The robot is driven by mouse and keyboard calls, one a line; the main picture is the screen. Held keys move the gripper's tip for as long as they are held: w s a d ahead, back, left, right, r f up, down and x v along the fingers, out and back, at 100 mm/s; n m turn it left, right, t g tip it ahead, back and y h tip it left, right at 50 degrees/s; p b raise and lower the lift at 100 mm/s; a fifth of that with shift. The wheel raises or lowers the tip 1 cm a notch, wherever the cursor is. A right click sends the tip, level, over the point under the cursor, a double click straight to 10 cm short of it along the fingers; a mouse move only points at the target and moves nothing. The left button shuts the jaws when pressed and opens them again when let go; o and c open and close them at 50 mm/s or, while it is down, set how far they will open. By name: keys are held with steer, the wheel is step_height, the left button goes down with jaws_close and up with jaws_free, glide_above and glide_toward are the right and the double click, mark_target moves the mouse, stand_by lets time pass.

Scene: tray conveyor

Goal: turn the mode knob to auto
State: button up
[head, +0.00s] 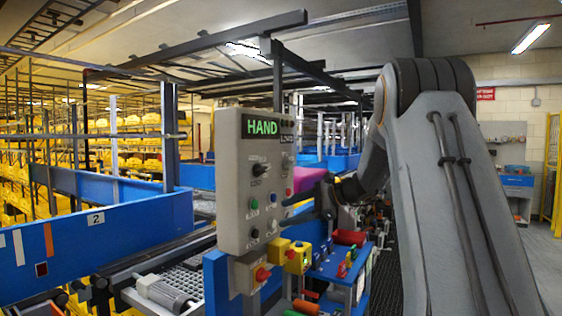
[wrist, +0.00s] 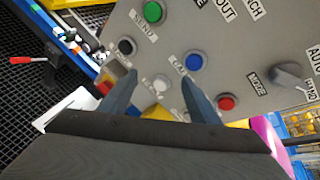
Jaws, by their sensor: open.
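The mode knob (wrist: 289,75) is a grey lever knob on the grey control box, at the right of the wrist view. The labels MODE, AUTO and HAND surround it, and its lever slants towards the HAND side. In the head view a dark knob (head: 260,169) sits below the box's lit green HAND display (head: 263,127). My gripper (wrist: 158,78) is open and empty over the lower part of the panel. The knob lies to the right of both fingers, not between them. In the head view my gripper (head: 318,204) is dark and partly unclear, right of the box.
Green (wrist: 153,12), blue (wrist: 193,61), red (wrist: 226,103) and white (wrist: 160,84) buttons sit near my fingers on the panel. A yellow box with a red button (head: 298,257) stands below the control box. A blue-sided conveyor (head: 110,235) runs at left.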

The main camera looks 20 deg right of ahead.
mark_target(292, 164)
steer(key=w+d+r+m+t+y+p, duration=0.1)
steer(key=w+d+r+m+t+y, duration=0.25)
steer(key=d+r, duration=0.85)
steer(key=shift+n+t+h, duration=0.35)
steer(key=shift+t+h, duration=0.3)
steer(key=shift+h, duration=0.3)
steer(key=p+x, duration=0.1)
steer(key=x, duration=0.1)
steer(key=r+p+x, duration=0.1)
steer(key=x, duration=0.2)
steer(key=p+x, duration=0.1)
steer(key=x, duration=0.1)
steer(key=shift+a+r, duration=0.35)
steer(key=shift+a, duration=0.1)
steer(key=shift+x, duration=0.8)
steer(key=shift+d+f, duration=0.1)
